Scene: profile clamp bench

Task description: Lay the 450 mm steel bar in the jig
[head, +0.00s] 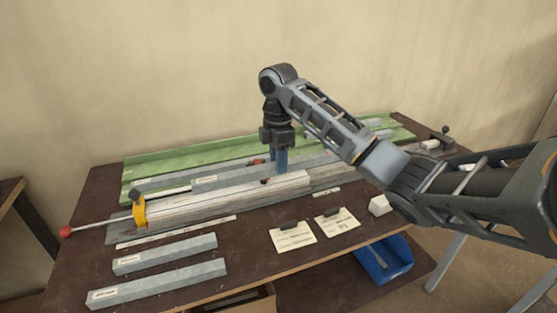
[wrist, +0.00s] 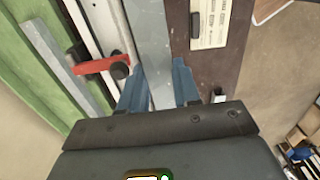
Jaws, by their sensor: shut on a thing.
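My gripper (head: 281,163) points down over the middle of the bench, beside the clamping jig. In the wrist view, its two blue fingers (wrist: 158,88) are shut on a long flat grey steel bar (wrist: 149,40), which runs away from me between them. No length label shows on the held part. The jig has a long pale rail (head: 225,197) on a grey base, with a yellow clamp (head: 139,209) and a red-knobbed rod at its left end. A red handle (wrist: 98,66) sits just left of the fingers. I cannot tell whether the bar touches the jig.
Two labelled grey bars (head: 165,253) (head: 157,284) lie at the front left of the brown bench. Two cards (head: 292,236) (head: 337,222) lie at the front middle. A green tray (head: 150,168) runs along the back. A blue bin (head: 383,262) stands below the bench.

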